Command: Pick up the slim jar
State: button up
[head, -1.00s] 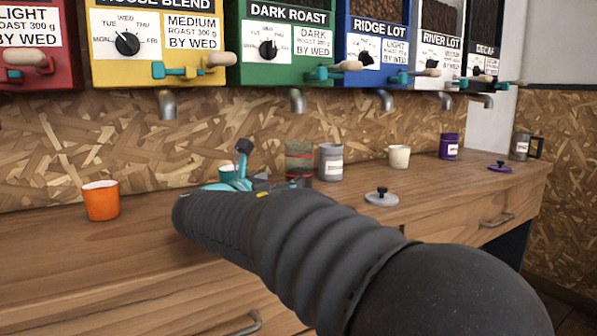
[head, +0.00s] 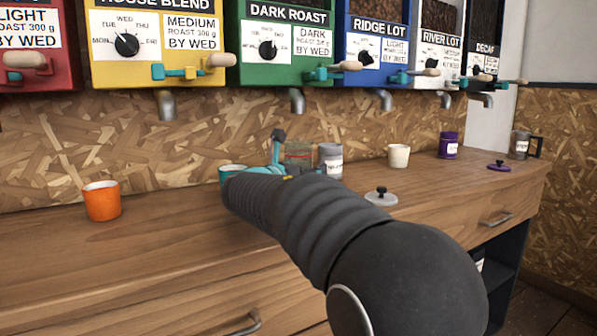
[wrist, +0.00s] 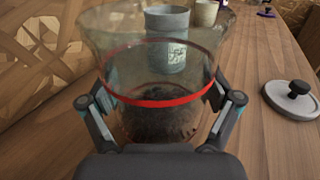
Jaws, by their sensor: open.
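A clear glass jar with a red band and dark contents (wrist: 160,115) stands upright on the counter, large in the wrist view. It also shows in the head view (head: 299,153), partly hidden behind my arm. My gripper (wrist: 160,98) is open, with one finger on each side of the glass jar; I cannot tell whether they touch it. In the head view my arm hides most of the gripper. A grey jar with a white label (wrist: 167,40) stands just behind the glass jar, also in the head view (head: 330,160).
A grey knobbed lid (head: 381,196) lies to the right on the wooden counter (head: 150,240). A teal cup (head: 232,170) and orange cup (head: 101,201) stand left. A cream cup (head: 398,156), purple jar (head: 448,145), purple lid (head: 498,166) and dark mug (head: 521,145) are farther right.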

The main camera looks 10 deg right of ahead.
jog(key=c, duration=1.3)
